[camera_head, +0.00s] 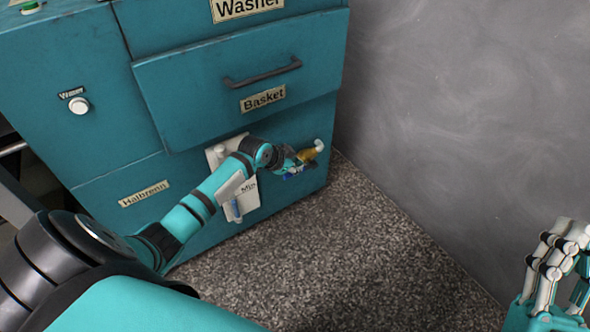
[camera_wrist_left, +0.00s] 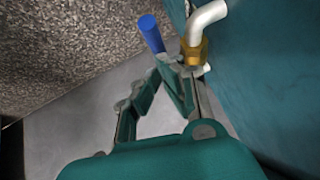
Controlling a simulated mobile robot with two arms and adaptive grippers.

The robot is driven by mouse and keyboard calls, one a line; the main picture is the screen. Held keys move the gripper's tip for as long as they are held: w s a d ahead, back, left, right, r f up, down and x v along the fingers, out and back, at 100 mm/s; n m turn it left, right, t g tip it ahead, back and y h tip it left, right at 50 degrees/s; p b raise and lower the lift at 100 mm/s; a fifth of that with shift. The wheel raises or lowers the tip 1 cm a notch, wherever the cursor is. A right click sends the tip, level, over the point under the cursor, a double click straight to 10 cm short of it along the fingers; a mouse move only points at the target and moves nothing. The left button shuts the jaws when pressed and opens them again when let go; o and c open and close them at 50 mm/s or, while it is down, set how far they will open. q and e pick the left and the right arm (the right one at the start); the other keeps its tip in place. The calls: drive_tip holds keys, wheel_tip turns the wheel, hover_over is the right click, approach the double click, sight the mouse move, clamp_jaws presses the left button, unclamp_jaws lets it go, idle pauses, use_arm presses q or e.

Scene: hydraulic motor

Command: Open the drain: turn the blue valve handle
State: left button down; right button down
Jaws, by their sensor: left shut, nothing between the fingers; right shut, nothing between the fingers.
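The drain valve is low on the teal washer cabinet, with a brass body (camera_head: 308,156) and a white pipe (camera_head: 319,146). My right gripper (camera_head: 560,245) is shut and empty at the lower right, far from the valve.
The teal cabinet has a basket drawer (camera_head: 200,95) with a dark handle (camera_head: 262,73) above the valve. A white panel (camera_head: 245,200) with a light blue lever (camera_head: 235,211) is left of it. A grey wall (camera_head: 450,110) stands to the right. The speckled floor (camera_head: 350,260) is clear.

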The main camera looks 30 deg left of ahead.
use_arm(q)
drive_tip(key=shift+f, duration=0.2)
use_arm(e)
drive_tip(key=shift+s+r+t, duration=0.3)
drive_tip(key=shift+s+r, duration=0.1)
drive_tip(key=shift+s, duration=0.05)
